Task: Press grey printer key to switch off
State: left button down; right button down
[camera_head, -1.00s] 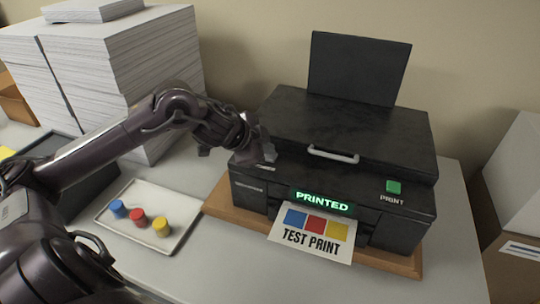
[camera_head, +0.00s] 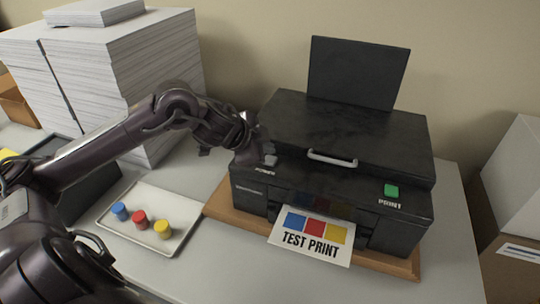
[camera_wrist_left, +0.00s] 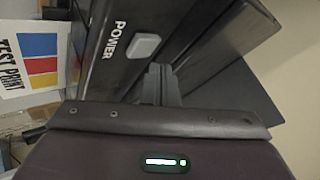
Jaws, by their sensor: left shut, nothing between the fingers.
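The black printer (camera_head: 350,135) stands on a wooden board, its lid shut. Its grey power key (camera_head: 270,160) shows at the left of the front top edge, and in the left wrist view the grey key (camera_wrist_left: 144,46) sits beside the word POWER. My left gripper (camera_head: 254,150) is shut and empty, just beside and behind the key. In the left wrist view its fingertips (camera_wrist_left: 156,72) are close to the key, with a small gap visible. The display strip (camera_head: 322,203) on the printer front is dark. My right gripper is not in view.
A green PRINT key (camera_head: 391,191) is at the printer's right. A test print sheet (camera_head: 311,238) sticks out in front. A white tray (camera_head: 150,250) with blue, red and yellow pieces lies at left. Paper stacks (camera_head: 130,75) stand behind my left arm.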

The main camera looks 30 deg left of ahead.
pick_arm(q)
notch_tip(320, 180, up, 6)
jog(key=p, duration=0.5)
jog(key=shift+p, duration=0.4)
